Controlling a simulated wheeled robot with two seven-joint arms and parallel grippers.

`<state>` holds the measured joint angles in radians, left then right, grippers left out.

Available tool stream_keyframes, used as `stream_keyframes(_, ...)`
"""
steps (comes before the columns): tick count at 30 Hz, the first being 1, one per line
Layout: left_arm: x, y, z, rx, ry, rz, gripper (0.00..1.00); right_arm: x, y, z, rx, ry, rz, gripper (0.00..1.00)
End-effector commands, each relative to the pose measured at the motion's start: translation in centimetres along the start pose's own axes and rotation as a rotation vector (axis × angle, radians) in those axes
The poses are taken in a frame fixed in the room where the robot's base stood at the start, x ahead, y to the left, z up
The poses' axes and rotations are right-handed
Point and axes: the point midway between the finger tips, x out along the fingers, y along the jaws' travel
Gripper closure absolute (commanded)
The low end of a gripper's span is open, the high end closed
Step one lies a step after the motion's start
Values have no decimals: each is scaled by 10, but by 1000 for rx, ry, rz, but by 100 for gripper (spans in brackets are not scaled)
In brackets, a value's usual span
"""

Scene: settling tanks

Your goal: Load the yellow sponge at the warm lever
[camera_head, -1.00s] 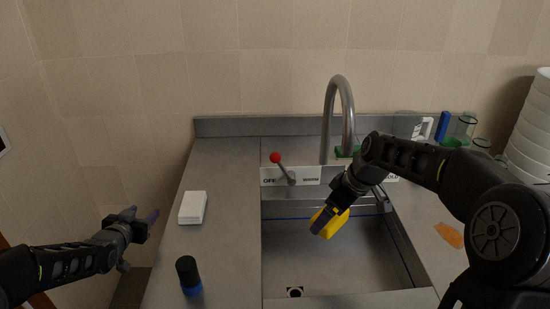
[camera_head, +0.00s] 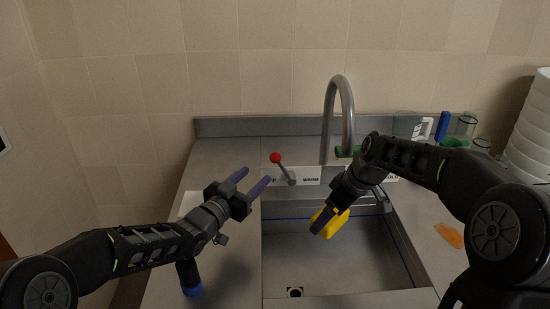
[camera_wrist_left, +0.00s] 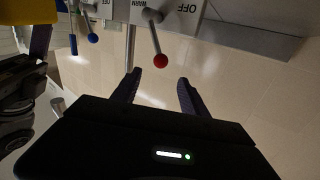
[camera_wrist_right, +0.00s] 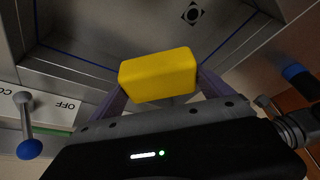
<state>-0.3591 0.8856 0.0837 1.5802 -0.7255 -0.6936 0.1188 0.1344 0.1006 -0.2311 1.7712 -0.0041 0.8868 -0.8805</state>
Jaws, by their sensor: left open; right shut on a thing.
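The yellow sponge (camera_head: 338,225) is between the fingers of my right gripper (camera_head: 325,224), above the sink basin. It fills the jaws in the right wrist view (camera_wrist_right: 158,76). The lever with the red ball (camera_head: 276,158) stands on the panel behind the basin, tilted left, by the WARM label (camera_head: 311,180). In the left wrist view the red ball (camera_wrist_left: 160,61) appears just beyond and between the fingertips, apart from them. My left gripper (camera_head: 257,176) is open and empty, in front of and left of the lever. Its finger hides the OFF label in the head view.
The tall faucet (camera_head: 345,105) rises behind the basin (camera_head: 350,265). A white block (camera_head: 190,201) and a dark blue-based bottle (camera_head: 191,280) are partly behind my left arm. A lever with a blue knob (camera_wrist_right: 29,149) is farther right. An orange piece (camera_head: 449,235) lies on the right counter.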

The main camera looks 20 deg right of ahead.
Motion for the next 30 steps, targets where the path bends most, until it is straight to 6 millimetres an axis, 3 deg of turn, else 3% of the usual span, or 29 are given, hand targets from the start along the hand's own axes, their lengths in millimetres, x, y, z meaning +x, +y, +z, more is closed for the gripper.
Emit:
stream_keyframes(8, 2, -1, 0, 0, -1, -1, 48, 0, 0, 0, 0, 0, 0, 42)
stream_keyframes(13, 14, -1, 1, -1, -2, -1, 48, 0, 0, 0, 0, 0, 0, 42)
stream_keyframes(30, 101, -1, 2, 2, -2, -1, 48, 0, 0, 0, 0, 0, 0, 42)
